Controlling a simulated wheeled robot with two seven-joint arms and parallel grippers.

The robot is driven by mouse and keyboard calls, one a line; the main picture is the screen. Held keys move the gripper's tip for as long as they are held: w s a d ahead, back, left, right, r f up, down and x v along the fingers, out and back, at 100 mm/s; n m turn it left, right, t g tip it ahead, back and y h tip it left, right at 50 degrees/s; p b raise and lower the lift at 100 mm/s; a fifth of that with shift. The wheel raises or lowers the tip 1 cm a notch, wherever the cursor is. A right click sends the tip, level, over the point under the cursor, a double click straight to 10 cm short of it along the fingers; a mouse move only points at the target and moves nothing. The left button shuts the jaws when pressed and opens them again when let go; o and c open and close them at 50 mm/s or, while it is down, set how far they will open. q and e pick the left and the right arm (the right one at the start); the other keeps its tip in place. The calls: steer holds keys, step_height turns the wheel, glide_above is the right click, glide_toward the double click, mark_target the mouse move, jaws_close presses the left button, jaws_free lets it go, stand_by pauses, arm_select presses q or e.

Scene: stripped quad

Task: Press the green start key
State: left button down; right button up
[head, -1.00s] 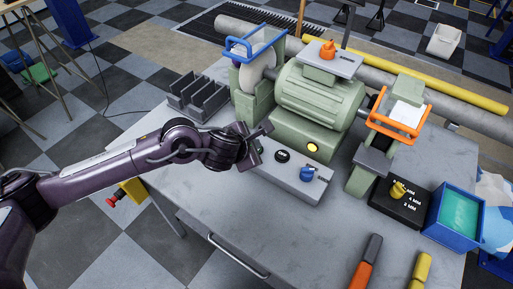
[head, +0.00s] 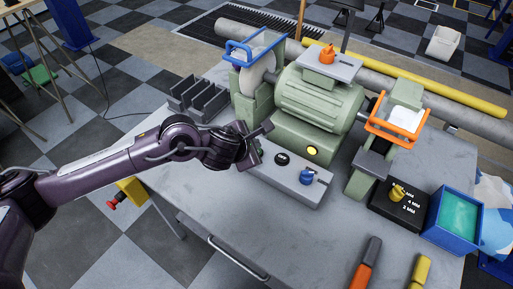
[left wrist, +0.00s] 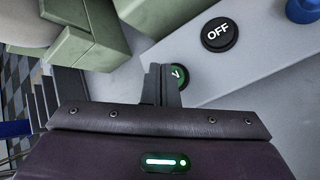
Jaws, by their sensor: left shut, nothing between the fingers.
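The green start key (left wrist: 178,76) shows in the left wrist view, round with a white letter, partly hidden behind my fingers. In the head view only a dark green edge of it (head: 261,150) shows beside my gripper. My left gripper (left wrist: 161,68) is shut and empty, its fingertips over the key's left part; whether they touch it I cannot tell. In the head view the left gripper (head: 262,132) is at the left end of the grey control box (head: 290,180). The black OFF key (left wrist: 220,34) sits to the right of the green key. My right gripper is out of view.
The green bench grinder (head: 318,100) stands behind the control box, with a lit yellow lamp (head: 312,150) on its base. A blue knob (head: 306,177) is at the box's right end. A grey slotted rack (head: 198,97) stands left of the grinder.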

arm_select(q)
steer(key=shift+r+p, duration=1.45)
steer(key=shift+r, duration=1.25)
